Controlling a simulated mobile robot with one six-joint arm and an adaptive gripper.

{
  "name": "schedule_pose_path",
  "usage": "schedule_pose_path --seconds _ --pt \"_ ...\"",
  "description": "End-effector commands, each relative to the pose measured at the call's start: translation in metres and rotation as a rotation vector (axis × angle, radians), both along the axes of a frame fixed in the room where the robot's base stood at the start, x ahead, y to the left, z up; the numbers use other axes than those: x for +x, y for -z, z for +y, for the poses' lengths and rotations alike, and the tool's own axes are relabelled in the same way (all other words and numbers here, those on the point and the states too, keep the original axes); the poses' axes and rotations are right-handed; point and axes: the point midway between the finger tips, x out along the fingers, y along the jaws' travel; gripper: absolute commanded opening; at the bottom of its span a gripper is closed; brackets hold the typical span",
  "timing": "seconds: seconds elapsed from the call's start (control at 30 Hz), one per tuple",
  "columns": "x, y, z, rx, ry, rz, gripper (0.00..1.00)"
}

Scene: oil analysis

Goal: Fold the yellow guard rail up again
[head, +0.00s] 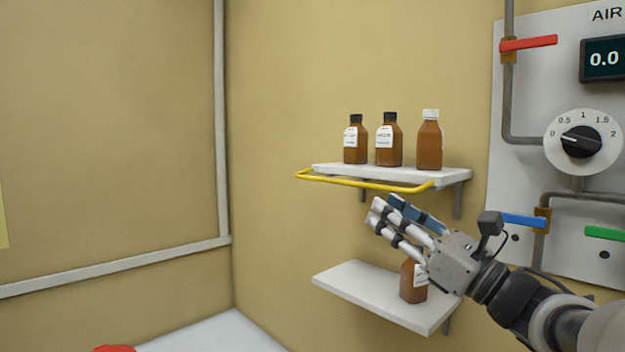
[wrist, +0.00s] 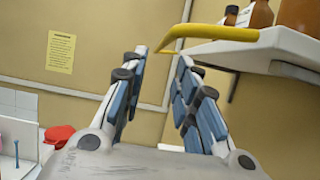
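The yellow guard rail (head: 365,183) juts out in front of the upper shelf (head: 445,175), roughly level with its board or slightly below, leaving the shelf front open. My gripper (head: 382,208) is below and in front of the rail, toward its right half, with fingers pointing up and left. In the wrist view the gripper (wrist: 163,56) has its fingers apart with nothing held between the pads. The rail (wrist: 215,32) passes just beyond and above the fingertips there. I cannot tell whether a finger touches it.
Three brown bottles (head: 389,145) stand on the upper shelf. Another brown bottle (head: 412,286) stands on the lower shelf (head: 365,290), partly behind my gripper. A panel (head: 525,90) with a dial and coloured valve handles is at right. Free room lies left of the shelves.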

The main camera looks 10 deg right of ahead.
Motion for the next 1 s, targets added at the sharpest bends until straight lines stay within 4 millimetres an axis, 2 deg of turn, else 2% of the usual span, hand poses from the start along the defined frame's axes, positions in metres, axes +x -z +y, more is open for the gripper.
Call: schedule_pose_path --seconds 0.3,0.5,0.7,1.0 --pt "0.052 -0.028 0.039 0.001 -0.004 0.000 0.28" --pt "0.075 -0.040 0.055 0.002 -0.002 0.000 0.28" --pt "0.085 -0.044 0.062 0.002 0.001 -0.001 0.28" --pt "0.085 -0.044 0.062 0.002 0.001 0.000 0.26"
